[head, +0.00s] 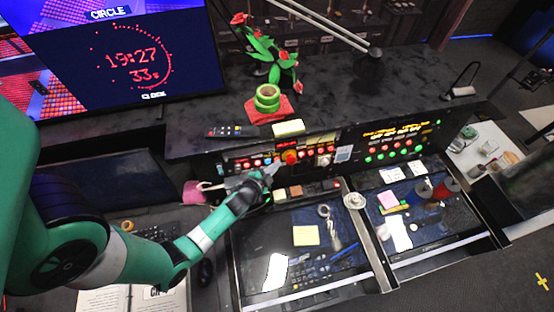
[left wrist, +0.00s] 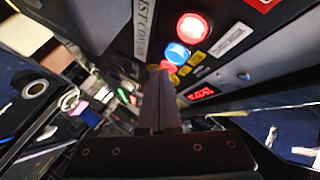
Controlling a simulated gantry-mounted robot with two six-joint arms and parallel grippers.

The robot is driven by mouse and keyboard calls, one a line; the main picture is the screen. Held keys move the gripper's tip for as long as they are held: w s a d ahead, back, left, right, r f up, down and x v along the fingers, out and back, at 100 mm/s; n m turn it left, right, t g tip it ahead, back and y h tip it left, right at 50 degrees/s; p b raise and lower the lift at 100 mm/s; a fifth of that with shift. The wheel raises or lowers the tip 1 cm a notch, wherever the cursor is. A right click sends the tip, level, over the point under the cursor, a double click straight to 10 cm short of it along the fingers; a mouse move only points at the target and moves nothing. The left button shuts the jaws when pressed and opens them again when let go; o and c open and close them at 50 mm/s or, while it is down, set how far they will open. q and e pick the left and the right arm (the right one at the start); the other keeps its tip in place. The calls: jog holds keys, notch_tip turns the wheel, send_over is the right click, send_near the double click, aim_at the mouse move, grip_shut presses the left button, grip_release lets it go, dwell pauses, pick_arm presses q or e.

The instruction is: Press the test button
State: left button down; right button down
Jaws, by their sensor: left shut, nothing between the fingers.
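The left control panel (head: 310,152) carries a row of small red and white buttons and a larger red-orange knob (head: 290,157). I cannot read which button is the test button. My left gripper (head: 270,170) is shut and empty, with its tips close in front of the panel, left of the knob. In the left wrist view, the shut fingers (left wrist: 160,72) point toward a lit red button (left wrist: 192,27), a blue button (left wrist: 178,53) and a smaller red button (left wrist: 168,66). The fingertips hide part of the panel there; contact cannot be told. My right gripper is not in view.
A second panel (head: 395,142) with red and green buttons lies to the right. A monitor (head: 130,55) stands at left.

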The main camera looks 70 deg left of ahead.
pick_arm(q)
jog(key=shift+s+d+r+b, duration=0.1)
jog(key=shift+s+d+b, duration=0.05)
jog(key=shift+d+b, duration=0.65)
jog(key=d+b, duration=0.2)
jog(key=d, duration=0.1)
jog(key=d+b, duration=0.2)
jog(key=shift+s+r, duration=0.25)
jog(key=shift+r, duration=0.1)
